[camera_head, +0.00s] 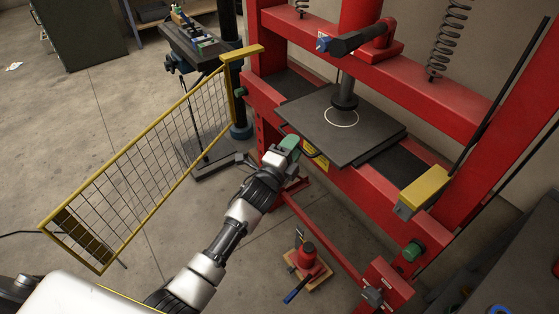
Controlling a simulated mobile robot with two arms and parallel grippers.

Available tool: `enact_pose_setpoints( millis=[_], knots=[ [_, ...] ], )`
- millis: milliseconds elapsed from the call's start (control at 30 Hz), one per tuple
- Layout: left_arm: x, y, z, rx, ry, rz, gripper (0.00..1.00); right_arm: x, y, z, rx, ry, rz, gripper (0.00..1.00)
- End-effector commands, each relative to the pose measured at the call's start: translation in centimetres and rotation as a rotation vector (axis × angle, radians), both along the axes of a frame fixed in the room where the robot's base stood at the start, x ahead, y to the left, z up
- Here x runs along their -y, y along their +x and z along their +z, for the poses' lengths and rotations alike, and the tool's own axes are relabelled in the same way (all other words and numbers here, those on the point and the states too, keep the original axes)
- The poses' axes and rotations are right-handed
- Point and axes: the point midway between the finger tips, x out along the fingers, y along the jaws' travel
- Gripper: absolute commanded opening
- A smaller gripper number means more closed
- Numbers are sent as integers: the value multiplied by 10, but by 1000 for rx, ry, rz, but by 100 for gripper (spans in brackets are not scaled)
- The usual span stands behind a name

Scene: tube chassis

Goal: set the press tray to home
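The press tray (373,133) is a flat dark plate with a white ring marked on it. It lies across the red press bed, under the dark press ram (345,95), and its front edge sticks out toward me. My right gripper is out of view.
The red press frame (475,115) rises around the tray. A yellow mesh guard (140,165) stands open at left, near my arm. A yellow block (424,187) sits on the bed's right. A small red jack (306,258) is on the floor below. Open floor lies left.

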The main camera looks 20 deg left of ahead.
Motion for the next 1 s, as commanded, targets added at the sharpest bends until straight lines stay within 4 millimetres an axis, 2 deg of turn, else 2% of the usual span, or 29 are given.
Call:
enact_pose_setpoints(
  millis=[200, 400, 600, 1000],
  knots=[
    [-14, -45, -7, 4, 0, 2, 36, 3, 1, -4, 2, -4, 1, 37],
    [-23, -73, -9, 9, -3, 3, 36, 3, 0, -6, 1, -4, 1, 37],
    [-25, -82, -9, 11, -4, 3, 36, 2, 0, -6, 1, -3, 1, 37],
    [-25, -82, -9, 12, -3, 3, 36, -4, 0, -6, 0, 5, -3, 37]
  ],
)
